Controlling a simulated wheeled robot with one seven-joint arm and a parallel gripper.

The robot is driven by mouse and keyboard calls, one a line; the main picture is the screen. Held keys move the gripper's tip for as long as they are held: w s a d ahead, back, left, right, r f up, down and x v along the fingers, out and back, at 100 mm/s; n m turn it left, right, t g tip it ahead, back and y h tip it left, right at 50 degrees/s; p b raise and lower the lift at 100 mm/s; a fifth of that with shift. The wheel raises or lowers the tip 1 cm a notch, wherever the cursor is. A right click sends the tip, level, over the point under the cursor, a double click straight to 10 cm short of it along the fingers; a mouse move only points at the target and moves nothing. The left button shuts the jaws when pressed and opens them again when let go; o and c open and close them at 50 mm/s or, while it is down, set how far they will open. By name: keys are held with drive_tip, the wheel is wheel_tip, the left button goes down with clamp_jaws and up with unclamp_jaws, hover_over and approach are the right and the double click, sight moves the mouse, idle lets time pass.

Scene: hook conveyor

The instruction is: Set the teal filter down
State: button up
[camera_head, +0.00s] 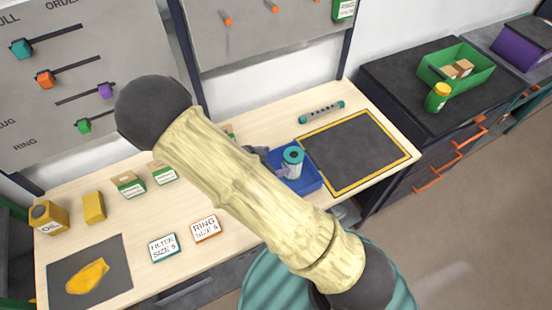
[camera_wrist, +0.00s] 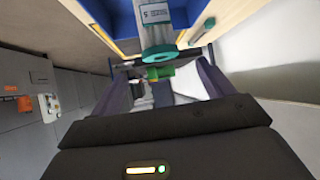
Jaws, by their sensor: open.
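The teal filter (camera_head: 292,161) stands upright in the blue tray (camera_head: 308,188), at the left edge of the dark mat. My gripper (camera_head: 274,161) is open beside the filter on its left, with its grey-purple fingers near the filter's side. My arm hides part of the gripper and the tray's left side. In the wrist view the filter's teal ring (camera_wrist: 160,52) shows just beyond and between the open fingers (camera_wrist: 163,72). I cannot tell whether a finger touches it.
A yellow-edged dark mat (camera_head: 355,150) lies right of the tray, with a teal bar (camera_head: 321,111) behind it. Filter (camera_head: 163,248) and ring (camera_head: 206,229) cards, small boxes (camera_head: 129,184) and an oil can (camera_head: 48,217) are on the left. A green crate (camera_head: 470,80) stands farther right.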

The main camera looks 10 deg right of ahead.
wheel_tip(320, 180, up, 8)
drive_tip(key=w+n+y, duration=0.2)
drive_tip(key=n+y, duration=0.4)
drive_tip(key=y, duration=0.3)
drive_tip(key=s+d+r+n+g, duration=0.3)
drive_tip(key=s+d+r+n, duration=0.3)
drive_tip(key=s, duration=0.5)
drive_tip(key=shift+s+d+r+y, duration=0.3)
drive_tip(key=shift+s+d+r, duration=0.1)
drive_tip(key=shift+d+r, duration=0.55)
idle(0.8)
